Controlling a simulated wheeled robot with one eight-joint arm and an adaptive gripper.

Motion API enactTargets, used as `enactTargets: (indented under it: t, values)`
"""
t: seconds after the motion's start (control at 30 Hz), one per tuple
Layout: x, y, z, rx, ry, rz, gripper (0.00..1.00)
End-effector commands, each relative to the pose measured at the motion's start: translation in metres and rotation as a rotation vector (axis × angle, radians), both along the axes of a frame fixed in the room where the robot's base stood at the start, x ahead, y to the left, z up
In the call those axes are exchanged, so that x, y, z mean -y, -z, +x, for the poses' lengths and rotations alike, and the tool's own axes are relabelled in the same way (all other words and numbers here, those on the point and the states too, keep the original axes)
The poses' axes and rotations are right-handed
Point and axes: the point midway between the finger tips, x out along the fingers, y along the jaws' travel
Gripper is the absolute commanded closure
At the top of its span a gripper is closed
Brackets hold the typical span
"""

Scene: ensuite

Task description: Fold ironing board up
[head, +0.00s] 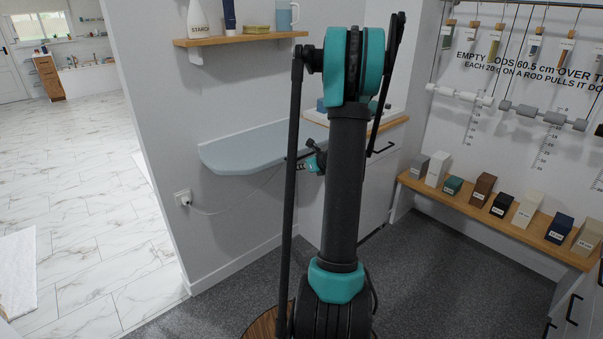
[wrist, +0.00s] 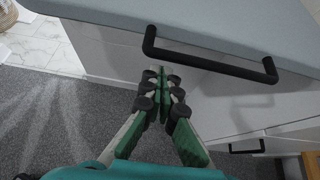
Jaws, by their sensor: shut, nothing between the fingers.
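The ironing board (head: 245,152) is a pale grey-blue board with a rounded end. It lies level, out from the wall, in the head view. Its edge (wrist: 200,18) crosses the top of the wrist view. My gripper (head: 301,166) is near the board's front edge, partly hidden behind my arm. In the wrist view my gripper (wrist: 161,72) is shut and empty, with its tips just below a black bar handle (wrist: 212,62). The handle shows right under the board's edge; I cannot tell whether it is fixed to the board. The tips look apart from it.
A white cabinet (head: 335,215) with a wooden top stands beyond the board. A shelf (head: 240,39) with a starch bottle hangs above. A cord runs from a wall socket (head: 183,198). A bench (head: 480,212) with several boxes stands at right. Grey carpet is clear below the board.

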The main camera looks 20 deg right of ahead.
Motion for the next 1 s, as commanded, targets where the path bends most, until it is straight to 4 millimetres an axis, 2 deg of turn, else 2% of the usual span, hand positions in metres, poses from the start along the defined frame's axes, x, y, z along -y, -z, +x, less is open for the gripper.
enactTargets:
  t: [0.1,0.67,0.87,1.0]
  values:
    - [-0.001,-0.006,0.001,0.000,0.000,0.000,1.00]
    - [0.000,-0.013,0.001,-0.010,0.000,-0.004,1.00]
    - [-0.001,-0.033,0.000,-0.055,0.001,-0.021,1.00]
    - [-0.001,-0.056,0.000,-0.111,-0.001,-0.041,1.00]
